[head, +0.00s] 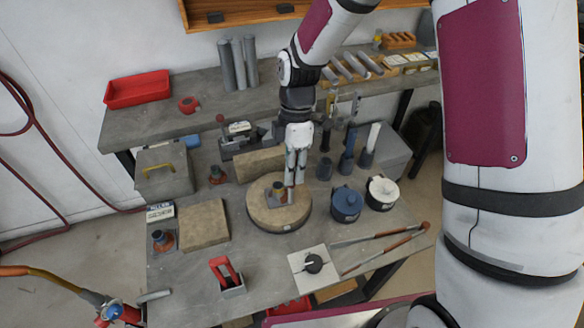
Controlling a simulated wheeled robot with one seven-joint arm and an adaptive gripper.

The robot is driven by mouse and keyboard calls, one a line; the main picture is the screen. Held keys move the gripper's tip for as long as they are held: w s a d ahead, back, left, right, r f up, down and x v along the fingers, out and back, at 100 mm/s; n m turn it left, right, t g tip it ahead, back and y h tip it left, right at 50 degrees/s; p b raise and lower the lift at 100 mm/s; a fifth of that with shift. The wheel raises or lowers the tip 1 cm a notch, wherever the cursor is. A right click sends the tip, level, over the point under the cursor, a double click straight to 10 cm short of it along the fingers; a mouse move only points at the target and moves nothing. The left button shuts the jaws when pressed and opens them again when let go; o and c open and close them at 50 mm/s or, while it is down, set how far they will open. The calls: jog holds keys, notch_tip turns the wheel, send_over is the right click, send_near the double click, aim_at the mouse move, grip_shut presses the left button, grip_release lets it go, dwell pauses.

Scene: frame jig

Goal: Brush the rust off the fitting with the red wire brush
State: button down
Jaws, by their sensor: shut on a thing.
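A small dark fitting (277,190) with rust-brown patches stands on a round wooden-topped block (262,214) in the middle of the bench. My gripper (291,182) points down just at the right of the fitting, very close above the block. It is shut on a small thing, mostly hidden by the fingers. I cannot make out whether that is the red wire brush. A red-handled item (222,268) stands in a small grey holder near the bench's front; its kind is unclear.
Similar rusty fittings stand behind (217,175) and at the left (163,240). A blue pot (346,204) and a white pot (382,193) stand right of the block. Long-handled tongs (385,245) lie at the front right. A tan slab (203,225) lies left.

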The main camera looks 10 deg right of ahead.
jog(key=shift+w, duration=0.1)
jog(key=shift+w+a+b, duration=0.2)
jog(key=shift+w+b, duration=0.65)
jog(key=shift+w, duration=0.5)
jog(key=shift+w, duration=0.1)
jog(key=shift+s, duration=0.2)
dwell(0.3)
jog(key=shift+s, duration=0.1)
